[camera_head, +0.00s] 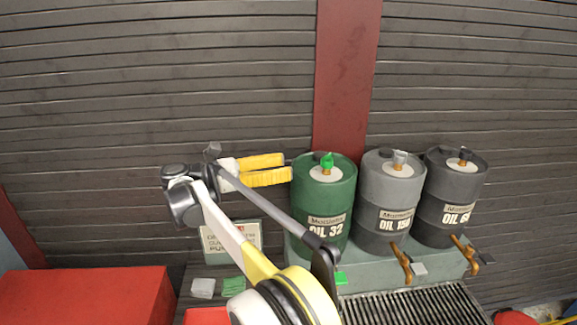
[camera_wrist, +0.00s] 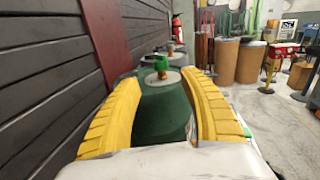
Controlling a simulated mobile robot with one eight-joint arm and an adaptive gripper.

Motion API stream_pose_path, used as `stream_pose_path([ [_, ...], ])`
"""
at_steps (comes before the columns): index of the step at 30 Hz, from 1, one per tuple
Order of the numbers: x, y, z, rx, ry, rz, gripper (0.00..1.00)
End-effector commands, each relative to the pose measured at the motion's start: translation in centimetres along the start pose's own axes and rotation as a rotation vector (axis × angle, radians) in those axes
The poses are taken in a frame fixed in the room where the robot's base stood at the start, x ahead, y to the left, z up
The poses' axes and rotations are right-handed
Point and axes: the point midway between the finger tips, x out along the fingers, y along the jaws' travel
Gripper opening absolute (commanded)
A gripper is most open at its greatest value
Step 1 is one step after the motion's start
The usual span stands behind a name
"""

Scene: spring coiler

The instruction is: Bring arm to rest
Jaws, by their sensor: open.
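My gripper (camera_head: 290,169) has two yellow ribbed fingers that are apart, with nothing between them in the head view. It points right, its tips close to the left side of the green OIL 32 barrel (camera_head: 325,205). In the wrist view my gripper (camera_wrist: 167,100) shows its fingers spread to either side of the green barrel (camera_wrist: 160,105), which lies beyond them. Whether the fingertips touch the barrel I cannot tell. My arm rises from the bottom of the head view and bends back to the gripper.
A light grey barrel (camera_head: 388,205) and a dark barrel (camera_head: 448,200) stand right of the green one, above brass taps (camera_head: 402,263) and a grate (camera_head: 415,308). A red box (camera_head: 85,298) is at lower left. A slatted wall (camera_head: 150,80) stands behind. Brown drums (camera_wrist: 226,60) show in the wrist view.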

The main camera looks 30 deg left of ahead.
Motion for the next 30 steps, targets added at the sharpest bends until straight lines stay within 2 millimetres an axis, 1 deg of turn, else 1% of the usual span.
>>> stream_pose_path([
  [10,0.1,0.0,0.0,0.0,0.0,0.0,0.51],
  [12,0.5,0.1,0.5,-0.005,-0.007,0.007,0.51],
  [14,1.6,0.5,1.5,-0.017,-0.025,0.024,0.51],
  [17,5.2,1.6,5.2,-0.063,-0.092,0.082,0.51],
  [20,10.3,2.7,10.9,-0.162,-0.216,0.175,0.51],
  [21,12.4,2.9,13.5,-0.219,-0.281,0.215,0.51],
  [23,15.2,2.9,17.0,-0.315,-0.38,0.272,0.51],
  [24,16.8,2.7,19.0,-0.387,-0.448,0.305,0.51],
  [27,19.9,1.4,22.9,-0.585,-0.617,0.378,0.51],
  [29,21.3,0.2,24.2,-0.718,-0.715,0.415,0.51],
  [30,22.1,-0.8,24.7,-0.811,-0.779,0.438,0.51],
])
